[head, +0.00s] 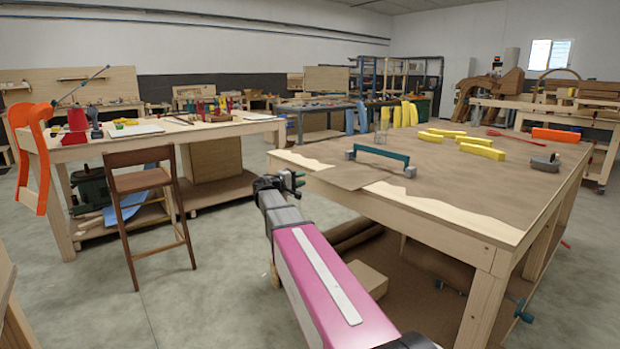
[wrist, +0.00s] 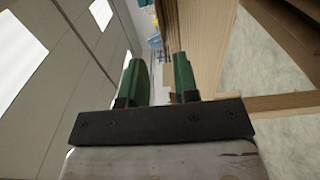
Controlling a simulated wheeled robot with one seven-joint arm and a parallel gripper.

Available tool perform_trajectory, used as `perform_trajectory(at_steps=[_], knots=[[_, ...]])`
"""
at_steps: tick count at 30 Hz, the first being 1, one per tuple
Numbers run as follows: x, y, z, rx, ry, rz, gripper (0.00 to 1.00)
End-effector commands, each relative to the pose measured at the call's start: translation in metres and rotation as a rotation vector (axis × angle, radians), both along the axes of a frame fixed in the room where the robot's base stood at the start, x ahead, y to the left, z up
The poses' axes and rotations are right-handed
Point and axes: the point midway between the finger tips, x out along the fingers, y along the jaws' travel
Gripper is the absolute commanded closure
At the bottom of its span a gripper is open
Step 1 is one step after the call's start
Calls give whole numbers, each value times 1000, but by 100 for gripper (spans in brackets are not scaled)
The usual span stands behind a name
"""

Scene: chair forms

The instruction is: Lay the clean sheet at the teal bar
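The teal bar (head: 383,154) is a low bridge with grey end blocks on the near left part of the right workbench (head: 480,240). A flat brown sheet (head: 345,177) lies at the bench's left end, just in front of the bar. I cannot tell whether it is the clean sheet. A white sheet (head: 135,130) lies on the left table. My gripper (head: 297,181) is off the bench's left end, beside its edge. In the wrist view its green fingers (wrist: 158,78) are apart with nothing held between them.
Yellow blocks (head: 482,151), an orange block (head: 556,135) and a dark grey tool (head: 545,162) lie on the bench. A brown layer with a wavy edge covers much of its top. A wooden stool (head: 140,183) stands left, with open floor before it.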

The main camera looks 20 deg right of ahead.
Motion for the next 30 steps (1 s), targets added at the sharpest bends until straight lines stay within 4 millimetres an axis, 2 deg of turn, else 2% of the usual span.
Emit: perform_trajectory(at_steps=[3, 7, 14, 17, 20, 23, 26, 30], knots=[[-7, 17, 0, 0, 0, 1, 72], [-10, 27, 0, 0, 0, 0, 72], [-12, 30, -2, 6, 1, -1, 72], [-21, 29, -16, 47, 13, -3, 72], [-37, 27, -46, 141, 37, -8, 72], [-63, 27, -89, 279, 71, -19, 72], [-93, 31, -136, 441, 108, -36, 72], [-144, 46, -203, 697, 163, -72, 72]])
